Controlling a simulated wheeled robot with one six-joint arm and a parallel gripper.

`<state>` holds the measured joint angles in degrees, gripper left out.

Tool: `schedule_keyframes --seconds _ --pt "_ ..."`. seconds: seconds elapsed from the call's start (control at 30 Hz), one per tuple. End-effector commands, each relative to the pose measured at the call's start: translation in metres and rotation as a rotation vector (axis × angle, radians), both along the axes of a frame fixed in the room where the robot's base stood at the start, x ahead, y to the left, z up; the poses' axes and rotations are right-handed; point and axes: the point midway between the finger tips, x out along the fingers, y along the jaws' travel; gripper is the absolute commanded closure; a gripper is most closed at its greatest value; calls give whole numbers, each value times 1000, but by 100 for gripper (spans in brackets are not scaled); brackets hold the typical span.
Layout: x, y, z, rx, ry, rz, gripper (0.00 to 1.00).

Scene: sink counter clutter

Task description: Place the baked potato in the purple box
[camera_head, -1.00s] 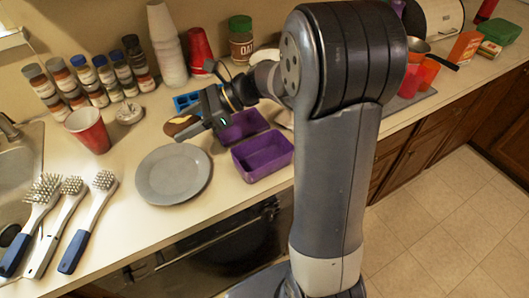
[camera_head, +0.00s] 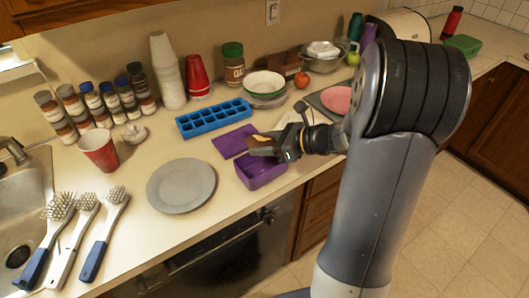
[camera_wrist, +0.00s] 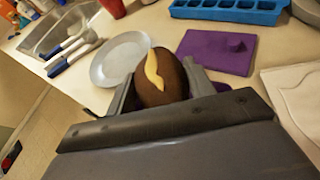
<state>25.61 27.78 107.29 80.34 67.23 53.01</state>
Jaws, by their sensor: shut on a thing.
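The baked potato is brown with a yellow strip on top and shows clearly in the wrist view (camera_wrist: 179,82). My gripper (camera_head: 263,146) is shut on it, with a finger on each side. In the head view the gripper is above the open purple box (camera_head: 268,177), over its far part. The potato's height above the box is hard to judge. The box stands near the counter's front edge. In the wrist view it is mostly hidden behind the potato and gripper, with a sliver of purple at the right finger.
A flat purple lid (camera_head: 231,142) lies behind the box. A grey plate (camera_head: 181,186) is to the left. A blue ice tray (camera_head: 213,118) is farther back.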

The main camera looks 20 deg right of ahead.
Motion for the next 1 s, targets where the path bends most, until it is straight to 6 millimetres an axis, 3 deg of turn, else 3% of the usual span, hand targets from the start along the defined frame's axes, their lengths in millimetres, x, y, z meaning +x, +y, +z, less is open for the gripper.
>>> schedule_keyframes --seconds 0.23,1.0 --pt "0 0 -31 1 3 0 75" --pt "0 0 -45 -1 1 1 75"
